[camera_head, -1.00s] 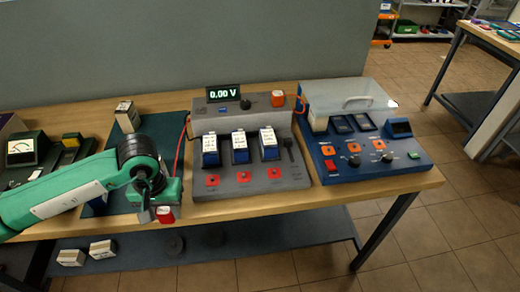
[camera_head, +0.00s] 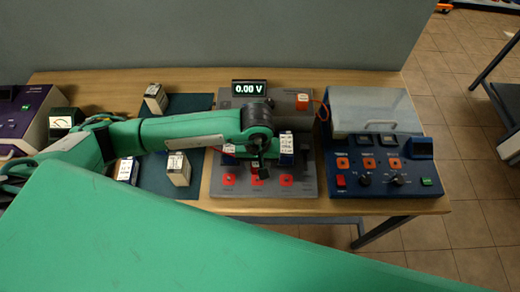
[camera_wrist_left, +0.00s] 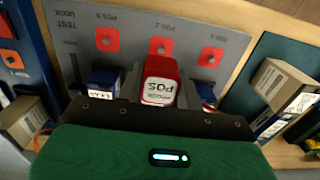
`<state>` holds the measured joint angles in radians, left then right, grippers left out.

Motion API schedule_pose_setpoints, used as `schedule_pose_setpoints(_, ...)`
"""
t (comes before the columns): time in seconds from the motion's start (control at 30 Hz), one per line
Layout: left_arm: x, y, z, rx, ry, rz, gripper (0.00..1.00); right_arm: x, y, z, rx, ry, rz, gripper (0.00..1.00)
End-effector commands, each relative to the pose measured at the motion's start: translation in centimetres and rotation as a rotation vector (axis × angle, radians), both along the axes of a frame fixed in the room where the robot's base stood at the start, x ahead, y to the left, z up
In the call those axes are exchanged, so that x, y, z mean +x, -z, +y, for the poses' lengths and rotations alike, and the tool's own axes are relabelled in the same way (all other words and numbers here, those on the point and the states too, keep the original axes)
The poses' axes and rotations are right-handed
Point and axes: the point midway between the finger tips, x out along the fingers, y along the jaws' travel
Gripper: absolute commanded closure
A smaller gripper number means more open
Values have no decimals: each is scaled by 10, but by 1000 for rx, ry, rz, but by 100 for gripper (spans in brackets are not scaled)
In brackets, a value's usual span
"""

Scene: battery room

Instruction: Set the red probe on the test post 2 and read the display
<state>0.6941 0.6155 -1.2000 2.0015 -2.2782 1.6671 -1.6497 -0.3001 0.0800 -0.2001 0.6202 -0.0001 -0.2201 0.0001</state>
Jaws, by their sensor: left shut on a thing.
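The red probe (camera_wrist_left: 160,72), with a white label reading POS, is held between the fingers of my left gripper (camera_wrist_left: 150,98). In the head view my left gripper (camera_head: 259,168) is over the middle front of the grey test dock (camera_head: 307,190) and hides the probe. Test post 2 (camera_wrist_left: 160,45) is the middle red square on the dock. In the wrist view it shows just beyond the probe; I cannot tell whether they touch. The display (camera_head: 249,88) reads 0.00 V. My right gripper is not in view.
Blue batteries stand in the dock; one (camera_head: 287,150) shows right of my gripper. A blue unit (camera_head: 385,205) stands right. Boxed cells (camera_head: 179,171) stand on the dark mat (camera_head: 198,103) left.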

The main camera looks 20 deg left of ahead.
Motion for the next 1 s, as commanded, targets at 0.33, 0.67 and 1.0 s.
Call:
schedule_pose_setpoints(0.33,0,24,0,0,-1,2,91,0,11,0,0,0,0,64)
schedule_pose_setpoints(0.67,0,55,0,1,-1,1,91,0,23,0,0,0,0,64)
schedule_pose_setpoints(1.0,0,58,0,1,0,0,91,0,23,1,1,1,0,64)
